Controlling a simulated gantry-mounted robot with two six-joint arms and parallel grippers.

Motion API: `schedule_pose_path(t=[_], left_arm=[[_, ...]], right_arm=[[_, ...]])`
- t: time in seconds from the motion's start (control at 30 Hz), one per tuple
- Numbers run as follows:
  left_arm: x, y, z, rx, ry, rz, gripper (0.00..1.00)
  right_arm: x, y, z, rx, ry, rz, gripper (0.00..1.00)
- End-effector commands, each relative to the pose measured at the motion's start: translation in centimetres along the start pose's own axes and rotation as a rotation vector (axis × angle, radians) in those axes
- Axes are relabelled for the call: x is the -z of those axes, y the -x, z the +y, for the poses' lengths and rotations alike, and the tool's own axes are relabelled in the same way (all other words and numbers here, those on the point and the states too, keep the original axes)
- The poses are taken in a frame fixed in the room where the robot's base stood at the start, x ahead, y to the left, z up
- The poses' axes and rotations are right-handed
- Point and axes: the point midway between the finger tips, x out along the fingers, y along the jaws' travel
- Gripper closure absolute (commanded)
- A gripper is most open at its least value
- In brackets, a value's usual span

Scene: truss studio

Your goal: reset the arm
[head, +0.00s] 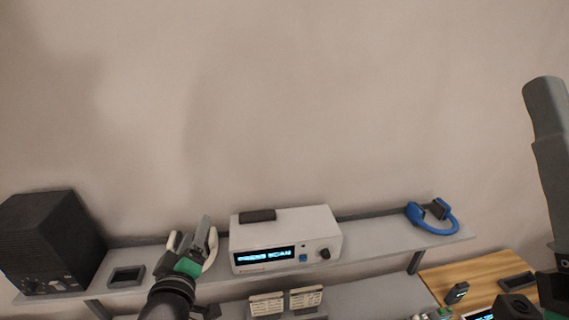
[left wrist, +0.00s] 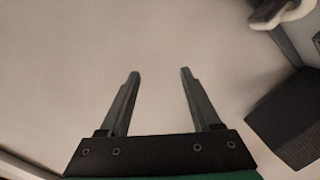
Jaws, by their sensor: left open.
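My left gripper (head: 203,232) reaches up from the bottom of the head view, in front of the upper shelf and left of the white device. In the left wrist view its two fingers (left wrist: 160,74) stand apart with nothing between them, against a plain pale surface. My right arm (head: 550,150) rises along the right edge of the head view. I cannot make out its gripper's fingers.
The grey shelf (head: 385,240) holds a black speaker (head: 45,240), a small dark tray (head: 126,276), a white device (head: 285,238) with a lit display, and blue headphones (head: 449,223). A white curved object (head: 173,241) is partly hidden behind my left gripper. A wooden surface (head: 475,274) lies lower right.

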Motion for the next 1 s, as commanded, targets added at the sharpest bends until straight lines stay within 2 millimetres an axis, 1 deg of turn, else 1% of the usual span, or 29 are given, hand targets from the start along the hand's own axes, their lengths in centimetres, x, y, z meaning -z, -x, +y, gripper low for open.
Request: schedule_pose_path(t=[0.03,0.07,0.1,0.17,0.2,0.27,0.3,0.37,0.4,0.5,0.53,0.63,0.77,0.83,0.93,0.97,1.0], left_arm=[[3.6,1.2,3.1,-0.076,-0.016,0.068,0.36],[5.4,2.1,4.7,-0.12,-0.03,0.106,0.36],[8.0,3.5,6.9,-0.176,-0.052,0.16,0.36],[11.5,6.1,9.9,-0.259,-0.092,0.245,0.36],[13.8,8.2,11.8,-0.314,-0.123,0.307,0.36],[16.9,11.6,14.5,-0.392,-0.177,0.404,0.36],[18.6,14.2,16.0,-0.44,-0.218,0.47,0.36],[20.6,18.0,17.9,-0.502,-0.287,0.57,0.36],[21.6,20.5,18.9,-0.535,-0.337,0.635,0.36],[22.5,25.2,20.1,-0.568,-0.497,0.775,0.36],[22.5,25.5,20.2,-0.56,-0.542,0.795,0.36],[22.4,25.2,20.3,-0.523,-0.638,0.82,0.36],[22.2,25.1,20.1,-0.512,-0.661,0.827,0.36],[21.7,25.0,19.6,-0.511,-0.66,0.826,0.36],[19.9,24.7,17.9,-0.511,-0.659,0.825,0.36],[19.2,24.6,17.2,-0.511,-0.659,0.824,0.36],[18.0,24.4,16.0,-0.511,-0.659,0.824,0.36]], right_arm=[[0.0,0.0,0.0,0.0,0.0,0.0,0.5],[0.0,0.0,0.0,0.0,0.0,0.0,0.5],[0.0,0.0,0.0,0.0,0.0,0.0,0.5],[0.0,0.0,0.0,0.0,0.0,0.0,0.5],[0.0,0.0,0.0,0.0,0.0,0.0,0.5],[0.0,0.0,0.0,0.0,0.0,0.0,0.5],[0.0,0.0,0.0,0.0,0.0,0.0,0.5],[0.0,0.0,0.0,0.0,0.0,0.0,0.5],[0.0,0.0,0.0,0.0,0.0,0.0,0.5],[0.0,0.0,0.0,0.0,0.0,0.0,0.5],[0.0,0.0,0.0,0.0,0.0,0.0,0.5],[0.0,0.0,0.0,0.0,0.0,0.0,0.5],[-0.1,0.1,0.0,0.0,0.0,0.0,0.5],[-0.6,0.7,0.0,0.0,0.0,0.0,0.5],[-2.3,2.5,0.0,0.0,0.0,0.0,0.5],[-3.0,3.2,0.0,0.0,0.0,0.0,0.5],[-4.1,4.4,0.0,0.0,0.0,0.0,0.5]])
